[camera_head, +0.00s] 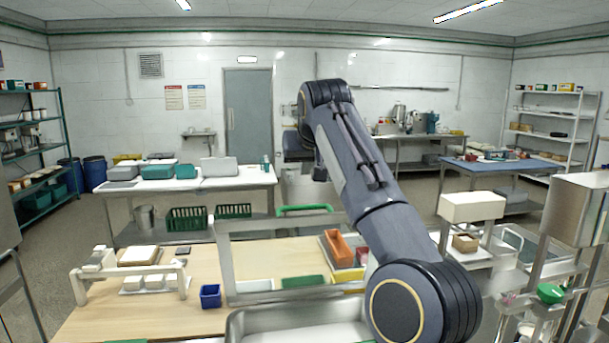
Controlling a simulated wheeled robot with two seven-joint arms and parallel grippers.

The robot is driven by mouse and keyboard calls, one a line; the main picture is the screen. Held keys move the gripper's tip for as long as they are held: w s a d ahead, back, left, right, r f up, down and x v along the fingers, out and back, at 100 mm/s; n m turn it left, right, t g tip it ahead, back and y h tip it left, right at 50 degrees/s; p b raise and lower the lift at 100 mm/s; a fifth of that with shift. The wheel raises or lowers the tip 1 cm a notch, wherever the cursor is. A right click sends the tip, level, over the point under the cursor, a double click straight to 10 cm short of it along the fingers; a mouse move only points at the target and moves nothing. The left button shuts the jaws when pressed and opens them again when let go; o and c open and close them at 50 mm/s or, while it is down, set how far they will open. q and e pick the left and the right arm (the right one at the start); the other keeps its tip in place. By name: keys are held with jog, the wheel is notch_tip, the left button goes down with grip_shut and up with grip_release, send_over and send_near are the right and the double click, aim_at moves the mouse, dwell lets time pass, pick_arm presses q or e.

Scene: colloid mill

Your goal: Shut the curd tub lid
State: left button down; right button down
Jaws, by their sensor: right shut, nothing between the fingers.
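A steel tub (252,322) stands at the bottom middle, cut off by the lower edge of the picture. Behind it a grey-framed upright (290,225) rises, with the table seen through it. It looks like the tub's lid standing open. A green bar (304,209) shows at its top edge. My right arm crosses in front of the right part of the tub and frame. My right gripper (319,174) hangs at the arm's far end, above the green bar in the picture, shut and empty. Whether it touches anything is unclear. My left gripper is out of view.
A wooden table (150,318) at the left holds a white rack (130,279), a blue bin (210,296) and small blocks. An orange bin (338,246) sits behind the frame. A steel stand with a green bowl (550,293) is at the right.

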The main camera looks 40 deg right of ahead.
jog(key=x, duration=0.9)
jog(key=s, duration=0.1)
jog(key=s+a+f, duration=0.1)
jog(key=s+b, duration=0.1)
jog(key=shift+s+a+f, duration=0.15)
jog(key=shift+a+f, duration=0.1)
jog(key=shift+f, duration=0.25)
